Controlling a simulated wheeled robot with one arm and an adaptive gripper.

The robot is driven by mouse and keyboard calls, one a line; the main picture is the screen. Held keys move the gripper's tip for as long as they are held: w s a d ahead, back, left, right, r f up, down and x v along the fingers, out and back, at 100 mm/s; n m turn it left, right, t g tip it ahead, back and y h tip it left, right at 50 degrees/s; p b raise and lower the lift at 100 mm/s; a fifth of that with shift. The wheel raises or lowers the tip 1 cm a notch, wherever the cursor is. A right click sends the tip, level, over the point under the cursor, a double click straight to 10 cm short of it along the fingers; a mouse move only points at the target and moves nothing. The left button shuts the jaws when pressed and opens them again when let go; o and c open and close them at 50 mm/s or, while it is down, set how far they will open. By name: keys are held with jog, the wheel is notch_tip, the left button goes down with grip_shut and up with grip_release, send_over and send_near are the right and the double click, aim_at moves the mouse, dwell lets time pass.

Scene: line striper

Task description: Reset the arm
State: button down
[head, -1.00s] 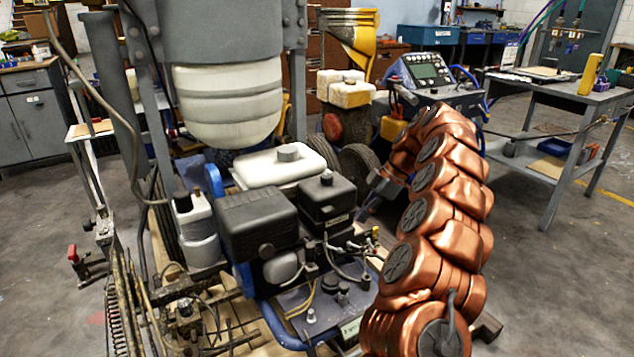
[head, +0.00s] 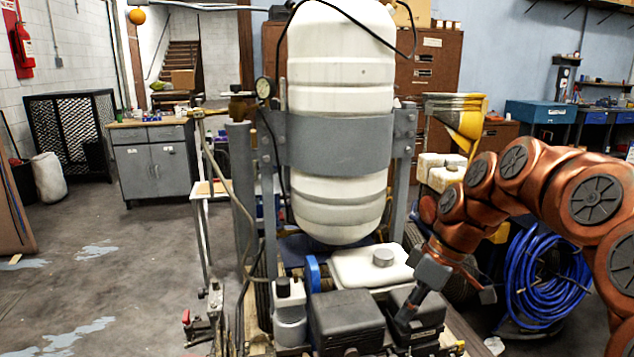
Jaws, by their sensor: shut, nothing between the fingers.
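My copper-coloured arm (head: 535,180) comes in from the right edge and arches over toward the line striper (head: 340,165). My gripper (head: 404,316) points down and to the left at the arm's end. It is shut and holds nothing. Its fingertips show in front of the striper's black engine covers (head: 347,318); whether they touch cannot be told. The striper has a tall white paint tank (head: 341,70) in a grey metal band, and a lower white fuel tank (head: 368,267) with a grey cap.
A coiled blue hose (head: 545,275) lies at the right, behind my arm. The floor at the left is mostly clear.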

jog(key=s+d+r+m+h+p, duration=0.1)
jog(key=s+r+m+p, duration=0.3)
jog(key=s+p, duration=0.4)
jog(key=s+d+r+m+g+h+p, duration=0.1)
jog(key=s+r+m+h+p, duration=0.2)
jog(key=s, duration=1.7)
notch_tip(320, 180, up, 2)
jog(key=m+p, duration=0.4)
jog(key=p, duration=0.1)
jog(key=shift+r+h+p, duration=0.15)
jog(key=shift+h+p, duration=0.15)
jog(key=shift+h, duration=0.1)
